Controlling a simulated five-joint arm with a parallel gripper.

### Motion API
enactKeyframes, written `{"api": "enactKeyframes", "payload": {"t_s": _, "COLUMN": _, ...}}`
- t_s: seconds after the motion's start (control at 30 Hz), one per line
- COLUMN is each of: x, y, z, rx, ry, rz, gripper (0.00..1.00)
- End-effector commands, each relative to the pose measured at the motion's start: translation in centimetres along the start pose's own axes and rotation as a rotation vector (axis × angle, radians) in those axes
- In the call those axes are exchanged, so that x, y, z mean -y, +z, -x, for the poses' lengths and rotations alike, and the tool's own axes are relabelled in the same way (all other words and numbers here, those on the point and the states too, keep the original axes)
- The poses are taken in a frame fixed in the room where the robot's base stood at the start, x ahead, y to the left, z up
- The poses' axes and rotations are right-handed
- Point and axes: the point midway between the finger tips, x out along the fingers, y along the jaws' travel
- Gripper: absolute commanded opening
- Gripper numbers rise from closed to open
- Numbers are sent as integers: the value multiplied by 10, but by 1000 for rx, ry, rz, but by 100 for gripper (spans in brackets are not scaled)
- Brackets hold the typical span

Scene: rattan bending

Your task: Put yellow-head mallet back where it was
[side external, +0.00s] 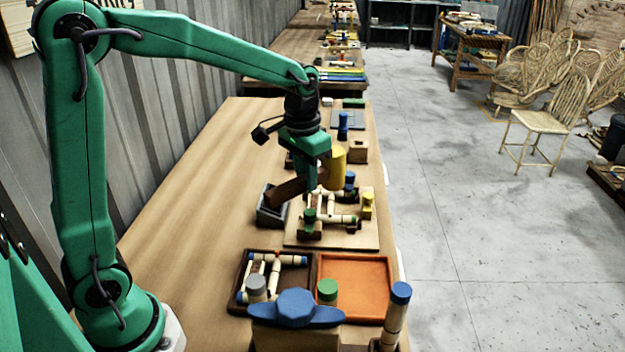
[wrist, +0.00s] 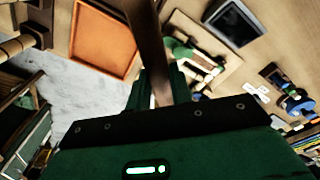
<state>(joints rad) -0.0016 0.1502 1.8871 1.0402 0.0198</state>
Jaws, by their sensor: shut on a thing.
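My gripper (side external: 311,186) is shut on the brown handle (side external: 287,192) of the yellow-head mallet and holds it above the table. The mallet's yellow head (side external: 335,168) shows to the right of my gripper in the side view, partly hidden by it. The handle slopes down to the left, over or near a small dark grey open box (side external: 271,209); I cannot tell whether they touch. In the wrist view the handle (wrist: 148,45) runs up from between my jaws (wrist: 158,88), and the head is not visible.
A board with a rattan jig (side external: 335,240) lies just below my gripper. A wooden block (side external: 357,152) stands behind. The table's left side is clear.

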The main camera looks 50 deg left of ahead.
Motion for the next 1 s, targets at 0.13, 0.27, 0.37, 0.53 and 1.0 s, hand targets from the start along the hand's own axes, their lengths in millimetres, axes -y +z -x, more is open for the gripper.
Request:
{"api": "enactKeyframes", "payload": {"t_s": 0.13, "x": 3, "y": -16, "z": -1, "rx": -11, "ry": -1, "rz": -40, "gripper": 0}}
{"api": "enactKeyframes", "payload": {"t_s": 0.27, "x": 8, "y": -37, "z": -4, "rx": -27, "ry": -3, "rz": -104, "gripper": 0}}
{"api": "enactKeyframes", "payload": {"t_s": 0.37, "x": 12, "y": -59, "z": -7, "rx": -45, "ry": -7, "rz": -169, "gripper": 0}}
{"api": "enactKeyframes", "payload": {"t_s": 0.53, "x": 23, "y": -98, "z": -14, "rx": -85, "ry": -21, "rz": -298, "gripper": 0}}
{"api": "enactKeyframes", "payload": {"t_s": 1.0, "x": 57, "y": -200, "z": -46, "rx": -211, "ry": -104, "rz": -651, "gripper": 0}}
